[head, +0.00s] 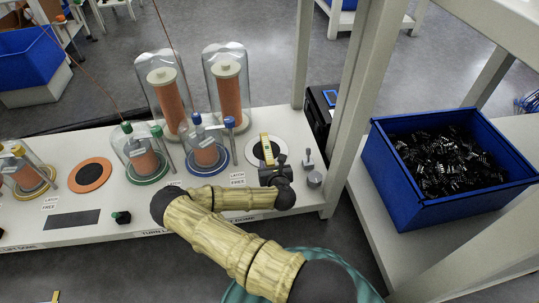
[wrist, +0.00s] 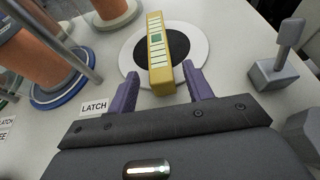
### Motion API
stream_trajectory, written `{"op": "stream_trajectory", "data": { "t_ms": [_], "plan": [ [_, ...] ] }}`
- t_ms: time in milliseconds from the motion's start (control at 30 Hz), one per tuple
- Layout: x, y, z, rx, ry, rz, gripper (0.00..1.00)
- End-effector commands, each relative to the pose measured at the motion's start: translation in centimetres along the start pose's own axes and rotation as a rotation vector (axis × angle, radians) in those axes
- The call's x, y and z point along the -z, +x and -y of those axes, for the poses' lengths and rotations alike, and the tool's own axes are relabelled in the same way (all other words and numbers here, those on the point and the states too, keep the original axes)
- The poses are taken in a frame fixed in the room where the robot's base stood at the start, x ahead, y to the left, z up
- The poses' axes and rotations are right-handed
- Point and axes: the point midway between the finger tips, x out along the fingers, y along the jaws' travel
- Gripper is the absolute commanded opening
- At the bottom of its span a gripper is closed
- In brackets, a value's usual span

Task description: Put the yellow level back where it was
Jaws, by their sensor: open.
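The yellow level (head: 265,148) stands over a white round base with a black centre (head: 281,145) on the bench. In the wrist view the level (wrist: 158,52) is a yellow bar with pale and green markings. Its near end lies between the two purple fingertips of my gripper (wrist: 163,88). My gripper (head: 274,165) is open, with a gap visible on both sides of the level. In the wrist view the level overlaps the middle of the white disc (wrist: 195,40); I cannot tell whether it touches it.
A blue-based glass dome (head: 208,148) stands close left of the level. A grey lever block (wrist: 272,72) stands close on the right. A LATCH label (wrist: 94,106) lies left of my fingers. A blue bin (head: 380,170) of black connectors stands farther right.

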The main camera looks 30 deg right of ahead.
Motion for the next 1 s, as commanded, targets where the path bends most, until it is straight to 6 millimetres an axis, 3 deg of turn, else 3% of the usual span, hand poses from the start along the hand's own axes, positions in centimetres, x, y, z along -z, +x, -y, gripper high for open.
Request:
{"op": "stream_trajectory", "data": {
  "t_ms": [100,333,1000],
  "plan": [
    [-0.4,-2.6,0.0,0.002,-0.002,-0.003,0.51],
    [-0.2,-5.6,0.0,0.001,-0.001,-0.001,0.51],
    [0.0,-5.9,0.0,0.003,0.008,0.000,0.51]
  ]
}}
